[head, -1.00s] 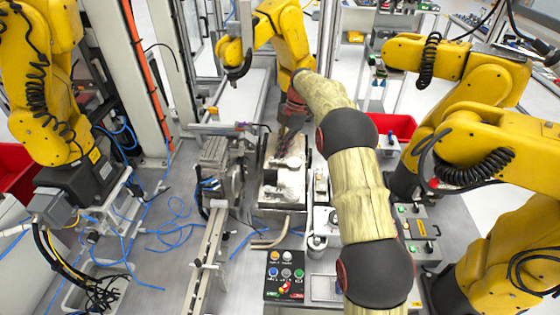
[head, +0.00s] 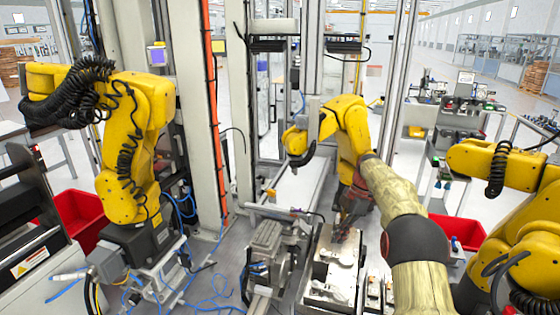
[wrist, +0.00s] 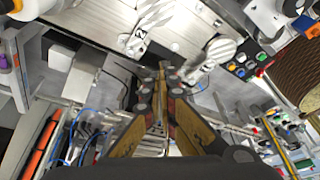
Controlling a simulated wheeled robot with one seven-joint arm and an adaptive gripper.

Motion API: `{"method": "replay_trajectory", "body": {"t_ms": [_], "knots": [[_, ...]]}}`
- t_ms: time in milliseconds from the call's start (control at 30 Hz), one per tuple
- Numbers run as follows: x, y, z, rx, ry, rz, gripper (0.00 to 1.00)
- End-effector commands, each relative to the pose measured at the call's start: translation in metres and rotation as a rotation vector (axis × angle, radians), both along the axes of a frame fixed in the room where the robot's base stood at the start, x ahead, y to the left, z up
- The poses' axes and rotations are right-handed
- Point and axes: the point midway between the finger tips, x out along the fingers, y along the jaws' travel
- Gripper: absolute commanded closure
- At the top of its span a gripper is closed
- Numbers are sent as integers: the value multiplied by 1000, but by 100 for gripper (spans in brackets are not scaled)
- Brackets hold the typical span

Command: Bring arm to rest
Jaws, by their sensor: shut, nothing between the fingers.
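My arm, with wood-patterned links (head: 393,188) and black joints, reaches forward from the lower right of the head view. At its end, my gripper (head: 342,234) points down over the metal fixture (head: 322,275) on the workbench. In the wrist view, the fingers of my gripper (wrist: 161,68) come together at the tips with nothing between them. The fixture's metal plate (wrist: 185,22) fills the top of that view. Whether the fingertips touch the fixture cannot be told.
Yellow robot arms stand at the left (head: 135,140), behind my gripper (head: 345,125) and at the right (head: 490,165). Red bins (head: 80,215) (head: 455,232) flank the bench. A button panel (wrist: 243,57) shows in the wrist view. Blue cables (head: 205,290) lie on the bench.

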Motion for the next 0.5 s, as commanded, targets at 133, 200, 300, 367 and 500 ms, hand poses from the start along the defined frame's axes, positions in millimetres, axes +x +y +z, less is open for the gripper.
{"method": "replay_trajectory", "body": {"t_ms": [133,200,300,367,500], "knots": [[7,-5,-9,-41,45,-233,100],[2,-7,-26,-64,97,-370,100],[-12,-10,-50,-105,176,-566,100],[-24,-11,-54,-132,212,-688,100],[-62,-8,-48,-195,269,-983,100]]}}
